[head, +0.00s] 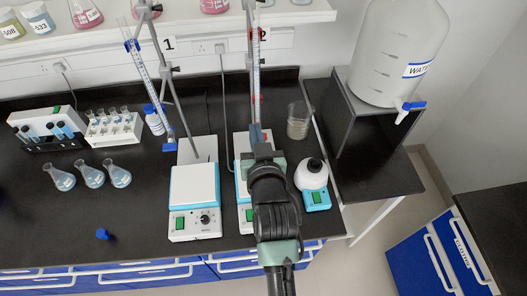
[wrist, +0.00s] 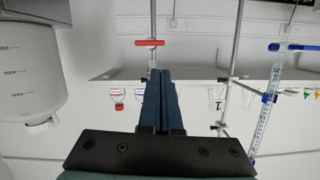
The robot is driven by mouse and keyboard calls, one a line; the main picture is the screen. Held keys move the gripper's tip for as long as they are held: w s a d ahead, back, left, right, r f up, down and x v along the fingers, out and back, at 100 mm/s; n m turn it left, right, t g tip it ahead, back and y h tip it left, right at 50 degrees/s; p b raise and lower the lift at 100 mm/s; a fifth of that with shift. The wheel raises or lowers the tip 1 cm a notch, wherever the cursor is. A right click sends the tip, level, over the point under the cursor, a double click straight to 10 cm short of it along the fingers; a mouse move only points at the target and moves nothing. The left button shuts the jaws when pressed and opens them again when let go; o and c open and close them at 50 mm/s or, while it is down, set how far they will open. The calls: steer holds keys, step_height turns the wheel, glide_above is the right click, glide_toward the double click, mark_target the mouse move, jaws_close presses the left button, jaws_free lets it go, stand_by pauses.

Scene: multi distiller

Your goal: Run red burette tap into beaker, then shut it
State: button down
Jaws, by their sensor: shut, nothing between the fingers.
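The red burette tap (wrist: 150,43) shows in the wrist view as a red bar lying across its tube. My gripper (wrist: 160,70) is shut and empty, its blue fingertips close to the tap in the picture; I cannot tell whether they touch. In the head view my gripper (head: 262,137) is in front of the right burette (head: 256,85), and my arm hides its lower end and most of the plate below. A grey-looking beaker (head: 298,122) stands on the bench just right of that station. I cannot tell whether another beaker is behind my arm, nor whether liquid flows.
A blue-tapped burette (head: 140,65) stands to the left above a white stirrer plate (head: 195,200). A round white device (head: 311,175) is right of my arm, and a water tank (head: 395,60) is on a black stand. Flasks (head: 90,177) stand left; the front-left bench is mostly clear.

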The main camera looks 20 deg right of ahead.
steer(key=r+b+v, duration=0.1)
steer(key=b+v, duration=0.2)
steer(key=v, duration=0.7)
steer(key=shift+b, duration=0.4)
steer(key=shift+s+r, duration=0.1)
steer(key=shift+r, duration=0.05)
steer(key=w+a+r+n+t+y+b, duration=0.1)
steer(key=w+a+r+t+b, duration=0.15)
steer(key=r, duration=0.85)
steer(key=w+a+r+n+t+b, duration=0.15)
steer(key=a+r+t, duration=0.25)
steer(key=r, duration=0.8)
steer(key=s+a+r+t+y, duration=0.1)
steer(key=s+a+r+t, duration=0.2)
steer(key=r, duration=0.5)
steer(key=s+a+r+n+t+y, duration=0.1)
steer(key=s+a+r+t+y, duration=0.1)
steer(key=r, duration=0.7)
steer(key=shift+s+a+r+t+b, duration=0.35)
steer(key=shift+s+a+t, duration=0.3)
steer(key=shift+s, duration=0.6)
steer(key=shift+f+n, duration=0.1)
steer(key=shift+n, duration=0.15)
